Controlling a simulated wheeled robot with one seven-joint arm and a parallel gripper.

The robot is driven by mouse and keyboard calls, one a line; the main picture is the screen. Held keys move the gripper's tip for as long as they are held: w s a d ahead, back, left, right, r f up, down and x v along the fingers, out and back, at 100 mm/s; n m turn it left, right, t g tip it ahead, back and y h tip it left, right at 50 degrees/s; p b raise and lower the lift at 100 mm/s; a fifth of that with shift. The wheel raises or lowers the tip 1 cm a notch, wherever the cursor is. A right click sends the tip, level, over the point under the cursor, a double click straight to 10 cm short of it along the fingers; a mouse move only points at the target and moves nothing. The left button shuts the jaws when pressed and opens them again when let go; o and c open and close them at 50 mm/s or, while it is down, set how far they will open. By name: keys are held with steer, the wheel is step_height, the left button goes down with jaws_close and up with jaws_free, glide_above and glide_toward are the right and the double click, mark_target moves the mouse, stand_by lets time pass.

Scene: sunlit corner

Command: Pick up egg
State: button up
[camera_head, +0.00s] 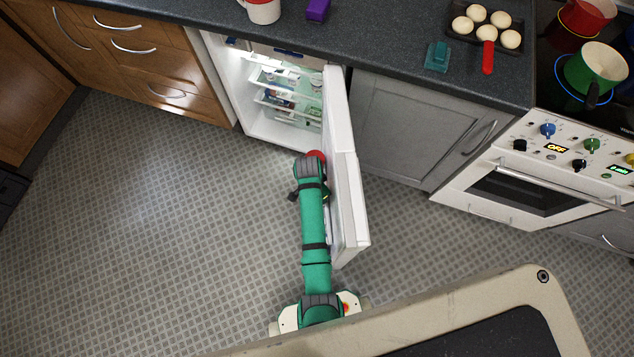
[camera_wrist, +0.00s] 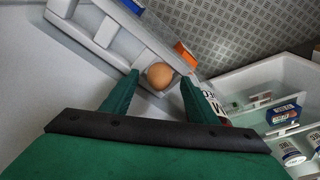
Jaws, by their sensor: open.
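A brown egg (camera_wrist: 160,76) shows in the wrist view, in or against the white shelf on the inside of the fridge door. My gripper (camera_wrist: 156,94) is open, with one green finger to the left of the egg and the other to its right. The egg lies between or just beyond the fingertips; I cannot tell whether either finger touches it. In the head view my green arm reaches along the inner side of the open fridge door (camera_head: 345,190). The egg and my fingers are hidden there.
The fridge (camera_head: 262,100) stands open with several items on its shelves. An orange item (camera_wrist: 186,54) and a white carton with dark lettering (camera_wrist: 214,104) are close to my right finger. The door shelf wall (camera_wrist: 105,31) is close on the left. The floor left of my arm is clear.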

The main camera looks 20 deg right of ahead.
steer(key=c, duration=0.8)
steer(key=shift+o, duration=0.2)
steer(key=shift+r, duration=0.1)
steer(key=shift+w+r, duration=0.1)
steer(key=shift+r, duration=0.45)
steer(key=r, duration=0.6)
steer(key=shift+a, duration=0.25)
steer(key=w+a, duration=0.3)
steer(key=a, duration=1.4)
steer(key=w+d+r+n+y, duration=0.1)
steer(key=d+r+n, duration=0.3)
steer(key=n, duration=0.9)
steer(key=w+d, duration=0.1)
steer(key=d, duration=0.2)
steer(key=shift+w+d+r+n+t, duration=0.2)
steer(key=shift+w+d+n+t, duration=0.1)
steer(key=shift+t, duration=0.1)
